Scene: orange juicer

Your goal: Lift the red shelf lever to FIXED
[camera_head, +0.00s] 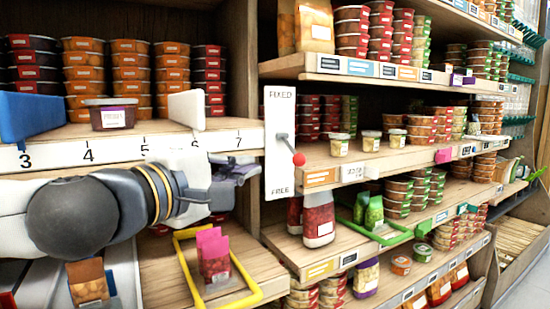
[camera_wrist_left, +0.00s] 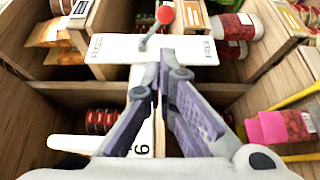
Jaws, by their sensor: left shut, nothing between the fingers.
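The lever is a grey rod with a red ball knob (camera_head: 298,159) on a white upright plate (camera_head: 278,180). The plate reads FIXED at the top and FREE at the bottom. In the left wrist view the red knob (camera_wrist_left: 165,14) is beyond my fingertips, and the plate (camera_wrist_left: 120,48) lies across the view. My left gripper (camera_head: 248,170) is shut and empty, just left of the plate, slightly below the knob's height. Contact with the lever is not visible. My right gripper is not in view.
Shelves of stacked tubs surround the plate. A blue divider (camera_head: 35,118) and a white divider (camera_head: 186,110) stand on the numbered shelf at left. Below my left gripper is a yellow frame (camera_head: 188,262) around a pink packet (camera_head: 213,256). A green frame (camera_head: 385,238) is at right.

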